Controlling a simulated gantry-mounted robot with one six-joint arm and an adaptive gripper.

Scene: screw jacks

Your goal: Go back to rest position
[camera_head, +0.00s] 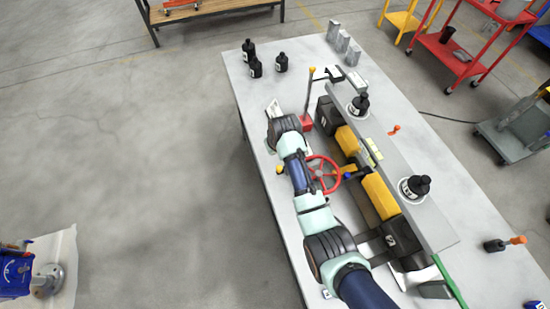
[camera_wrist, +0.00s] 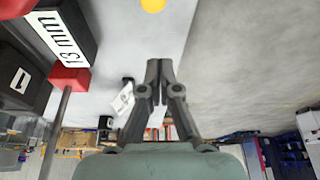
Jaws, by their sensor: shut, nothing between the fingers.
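My gripper (camera_wrist: 160,75) shows in the wrist view with its two grey fingers together and nothing between them. In the head view my arm reaches over the left side of the grey table (camera_head: 460,210), and the fingers cannot be made out there. A machine with yellow blocks (camera_head: 378,194) and a long grey top plate (camera_head: 388,146) stands on the table right of my arm. A red handwheel (camera_head: 323,174) sits close beside my arm. A black block marked "13 mm" (camera_wrist: 66,32) is at the upper left in the wrist view, apart from the fingers.
Several black bottle-shaped pieces (camera_head: 281,62) stand at the table's far end; others (camera_head: 413,187) sit on white discs on the plate. A red-based upright lever (camera_head: 307,118) is near my wrist. Red carts (camera_head: 455,55) stand at the upper right.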

